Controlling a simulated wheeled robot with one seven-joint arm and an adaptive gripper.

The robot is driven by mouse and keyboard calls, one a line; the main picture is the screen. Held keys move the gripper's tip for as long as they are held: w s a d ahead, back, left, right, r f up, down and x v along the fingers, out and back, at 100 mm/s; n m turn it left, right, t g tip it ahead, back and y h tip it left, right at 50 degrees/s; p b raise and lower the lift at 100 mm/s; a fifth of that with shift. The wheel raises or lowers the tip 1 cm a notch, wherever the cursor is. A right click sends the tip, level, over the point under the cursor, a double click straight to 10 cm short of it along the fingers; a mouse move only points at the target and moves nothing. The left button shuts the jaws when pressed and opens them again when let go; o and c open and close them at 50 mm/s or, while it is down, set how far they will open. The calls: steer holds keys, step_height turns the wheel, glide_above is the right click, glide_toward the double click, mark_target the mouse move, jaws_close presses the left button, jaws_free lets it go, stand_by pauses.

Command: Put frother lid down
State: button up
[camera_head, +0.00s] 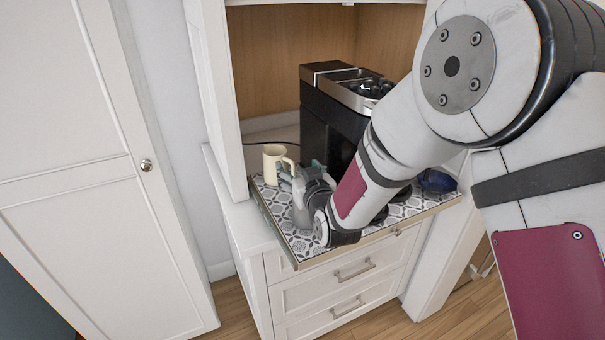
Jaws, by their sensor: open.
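My gripper (299,174) is low over the patterned pull-out tray (281,227), just right of a cream mug-like vessel (272,168) with a handle. The jaws are open. A frother lid cannot be made out clearly; the gripper and wrist hide part of the tray there. Whether the fingers touch the vessel's handle cannot be told. A grey rounded shape (301,216) shows under the gripper at the tray's front left, and I cannot tell what it is.
A black coffee machine (328,120) stands behind my arm in the wooden nook. A dark blue vessel (437,182) is at the tray's right end. A white cabinet side (218,95) borders the nook at left. The tray's front left corner has some bare room.

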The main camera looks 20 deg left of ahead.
steer(key=v, duration=1.2)
steer(key=shift+r+b, duration=0.45)
steer(key=d+r+m+g+h, duration=0.1)
steer(key=d+r+m+h, duration=0.2)
steer(key=d, duration=0.8)
steer(key=d+r+m+g+h, duration=0.1)
steer(key=d+r+h, duration=0.4)
steer(key=d, duration=0.6)
steer(key=s+d+r+m+g+h, duration=0.1)
steer(key=s+d+m+g, duration=0.1)
steer(key=s+d, duration=0.6)
steer(key=s+d+r+m+g+h, duration=0.1)
steer(key=s+d+r+m+g, duration=0.1)
steer(key=s+d, duration=0.6)
steer(key=s, duration=0.4)
steer(key=shift+s+d+g+h, duration=0.2)
steer(key=shift+s+g+h, duration=0.1)
steer(key=shift+s+g, duration=0.1)
